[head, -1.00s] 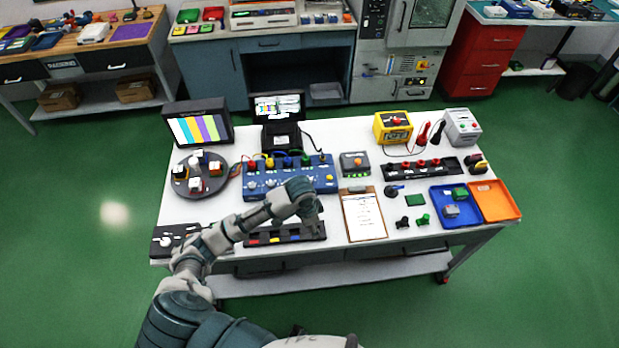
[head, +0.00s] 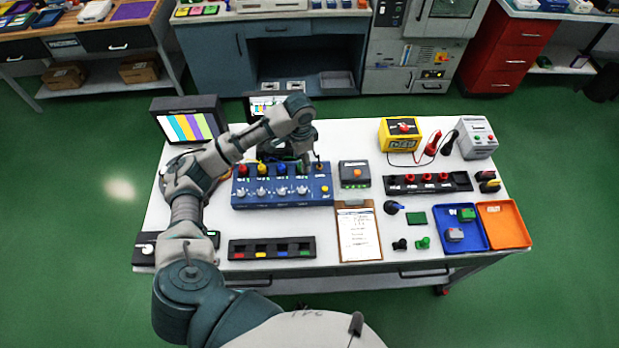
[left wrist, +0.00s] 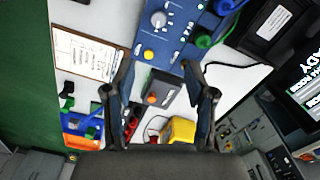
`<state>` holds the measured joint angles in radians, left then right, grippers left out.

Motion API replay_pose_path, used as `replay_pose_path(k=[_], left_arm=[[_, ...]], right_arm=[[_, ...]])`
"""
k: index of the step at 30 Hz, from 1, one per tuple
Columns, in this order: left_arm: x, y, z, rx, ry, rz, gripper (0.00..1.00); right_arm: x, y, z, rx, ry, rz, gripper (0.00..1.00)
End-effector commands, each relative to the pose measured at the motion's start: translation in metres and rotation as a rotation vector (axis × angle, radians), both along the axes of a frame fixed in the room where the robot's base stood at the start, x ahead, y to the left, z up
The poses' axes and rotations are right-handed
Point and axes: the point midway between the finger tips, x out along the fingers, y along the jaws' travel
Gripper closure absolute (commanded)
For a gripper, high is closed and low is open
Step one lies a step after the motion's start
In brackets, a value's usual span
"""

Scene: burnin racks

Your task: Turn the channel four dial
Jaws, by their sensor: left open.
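The blue channel box (head: 282,202) stands mid-left on the white bench, with a row of white dials along its top. The rightmost dial (head: 302,190), which I take as channel four, is uncovered. A white dial (left wrist: 158,19) and a yellow button (left wrist: 148,54) on the box show in the left wrist view. My left gripper (head: 311,158) is above the box's back right corner, behind that dial. In the left wrist view its fingers (left wrist: 158,66) are spread and empty, apart from the dial. My right gripper is out of view.
Coloured plugs (head: 262,169) and cables line the box's back edge, close to my left gripper. A grey box with an orange button (head: 355,174) stands to the right. A clipboard (head: 358,232) and a black slotted tray (head: 272,249) lie in front. A monitor (head: 188,122) stands behind.

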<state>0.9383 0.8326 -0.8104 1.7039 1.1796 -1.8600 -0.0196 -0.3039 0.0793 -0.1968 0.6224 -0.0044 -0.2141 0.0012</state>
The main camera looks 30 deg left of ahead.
Motion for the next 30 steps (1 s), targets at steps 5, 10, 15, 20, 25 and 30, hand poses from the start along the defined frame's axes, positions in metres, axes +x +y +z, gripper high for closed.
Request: replay_pose_path(k=[5,10,15,20,25,30], left_arm=[[-0.002,0.001,-0.022,0.002,0.004,0.000,0.45],[0.000,0.000,-0.063,0.002,0.007,0.000,0.45],[0.001,-0.001,-0.104,0.002,0.007,0.000,0.45],[0.000,0.000,-0.138,0.003,0.005,0.001,0.45],[0.000,0.000,-0.162,0.001,0.003,0.000,0.45],[0.000,0.000,-0.173,0.001,0.003,0.000,0.45]], right_arm=[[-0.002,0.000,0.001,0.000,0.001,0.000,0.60],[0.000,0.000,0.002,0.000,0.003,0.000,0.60],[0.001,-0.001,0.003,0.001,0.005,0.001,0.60],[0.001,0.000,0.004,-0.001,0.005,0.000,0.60],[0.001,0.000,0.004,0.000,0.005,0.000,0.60],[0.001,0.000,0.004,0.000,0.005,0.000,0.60]])
